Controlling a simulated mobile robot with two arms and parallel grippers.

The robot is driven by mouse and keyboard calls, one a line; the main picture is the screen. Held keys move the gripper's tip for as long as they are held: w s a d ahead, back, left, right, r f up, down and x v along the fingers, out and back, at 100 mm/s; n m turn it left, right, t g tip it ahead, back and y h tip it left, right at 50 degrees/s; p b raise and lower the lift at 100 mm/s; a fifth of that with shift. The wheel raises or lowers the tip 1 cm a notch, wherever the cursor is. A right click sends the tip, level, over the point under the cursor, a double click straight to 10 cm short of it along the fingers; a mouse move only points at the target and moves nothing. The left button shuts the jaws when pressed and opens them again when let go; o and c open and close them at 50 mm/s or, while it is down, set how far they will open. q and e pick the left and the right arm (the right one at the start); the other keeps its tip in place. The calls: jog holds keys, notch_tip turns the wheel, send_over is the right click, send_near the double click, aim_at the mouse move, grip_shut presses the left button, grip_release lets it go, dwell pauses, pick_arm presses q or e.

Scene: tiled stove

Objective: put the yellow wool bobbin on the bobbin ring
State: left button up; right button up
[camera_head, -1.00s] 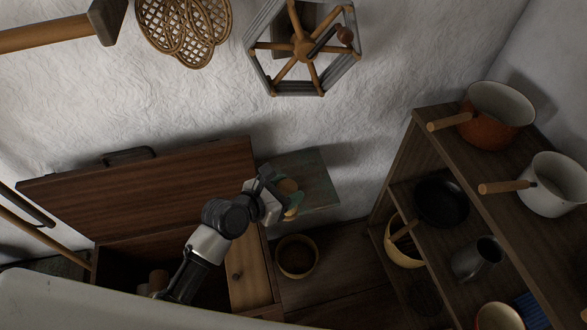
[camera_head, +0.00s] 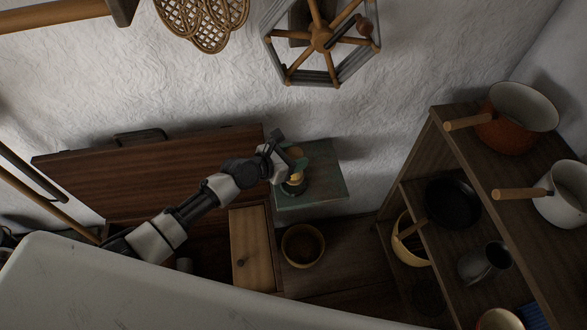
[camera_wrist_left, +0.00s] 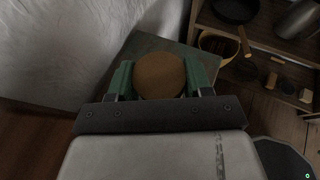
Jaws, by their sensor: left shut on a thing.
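My left gripper (camera_head: 289,163) is shut on the yellow wool bobbin (camera_head: 296,177), over the small green table (camera_head: 325,188). In the left wrist view the bobbin's round tan end (camera_wrist_left: 160,75) sits between the two green fingers (camera_wrist_left: 160,80). A dark round shape (camera_head: 292,188) shows just below the bobbin on the table; it may be the bobbin ring, but the gripper partly covers it. I cannot tell whether the bobbin touches it. My right gripper is not in view.
An open wooden chest with a raised lid (camera_head: 150,170) stands left of the table. A yellow-rimmed bowl (camera_head: 303,246) is on the floor below it. Shelves with pots (camera_head: 515,115) stand at the right. A wooden reel (camera_head: 320,40) hangs on the wall above.

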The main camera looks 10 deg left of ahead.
pick_arm(q)
jog(key=shift+f+b, duration=1)
jog(key=shift+f, duration=1)
jog(key=shift+f, duration=0.1)
jog(key=o, duration=0.5)
jog(key=shift+f, duration=0.1)
jog(key=o, duration=0.4)
jog(key=shift+o, duration=0.2)
jog(key=shift+r, duration=0.3)
jog(key=p+v, duration=0.1)
jog(key=v, duration=1.1)
jog(key=shift+p, duration=0.4)
